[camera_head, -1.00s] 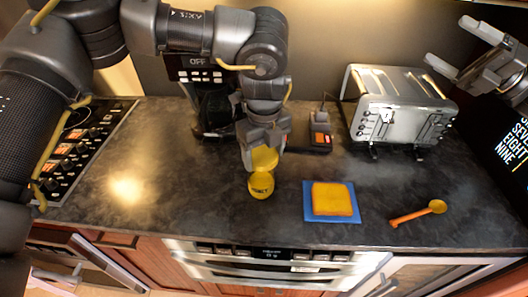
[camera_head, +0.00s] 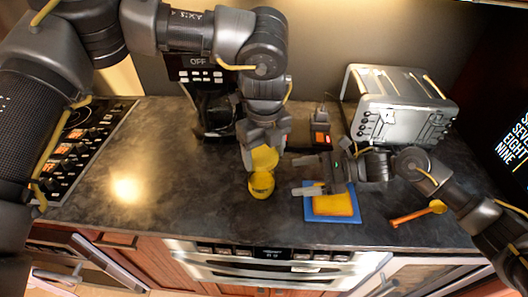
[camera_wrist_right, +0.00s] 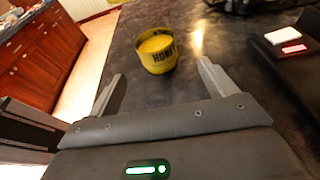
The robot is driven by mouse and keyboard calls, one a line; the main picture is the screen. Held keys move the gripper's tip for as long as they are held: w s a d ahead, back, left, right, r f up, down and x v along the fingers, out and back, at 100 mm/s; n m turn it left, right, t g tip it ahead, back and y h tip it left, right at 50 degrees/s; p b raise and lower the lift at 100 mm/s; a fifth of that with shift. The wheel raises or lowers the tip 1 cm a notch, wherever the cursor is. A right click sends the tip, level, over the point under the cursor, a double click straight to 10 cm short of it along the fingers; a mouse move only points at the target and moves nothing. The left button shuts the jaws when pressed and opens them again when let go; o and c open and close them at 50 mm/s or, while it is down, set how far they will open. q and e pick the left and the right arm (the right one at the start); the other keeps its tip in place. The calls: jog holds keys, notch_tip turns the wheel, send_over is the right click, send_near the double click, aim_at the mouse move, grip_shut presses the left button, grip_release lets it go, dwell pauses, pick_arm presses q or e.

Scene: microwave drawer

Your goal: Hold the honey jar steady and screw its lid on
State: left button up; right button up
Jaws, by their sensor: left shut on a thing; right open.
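The honey jar (camera_head: 261,185), yellow with a dark HONEY label, stands upright on the counter. In the right wrist view the jar (camera_wrist_right: 158,52) shows an uncovered top. My left gripper (camera_head: 265,143) is shut on a yellow piece, apparently the lid (camera_head: 265,158), which appears just behind and above the jar in the head view. The lid does not show in the wrist view, and its exact gap to the jar cannot be told. My right gripper (camera_head: 302,176) is open and empty, right of the jar, its fingers pointing at it without touching.
A blue mat (camera_head: 345,216) with a yellow-orange slice (camera_head: 333,205) lies under my right gripper. An orange spoon (camera_head: 412,216) lies farther right. A toaster (camera_head: 400,105), a coffee machine (camera_head: 212,110) and a small dark device (camera_head: 321,139) stand behind. The counter left of the jar is clear.

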aim_at(266, 183)
jog(key=shift+s+a+f, duration=0.2)
jog(key=shift+a+f, duration=0.05)
jog(key=shift+f, duration=0.1)
jog(key=shift+x, duration=4.9)
jog(key=c, duration=0.7)
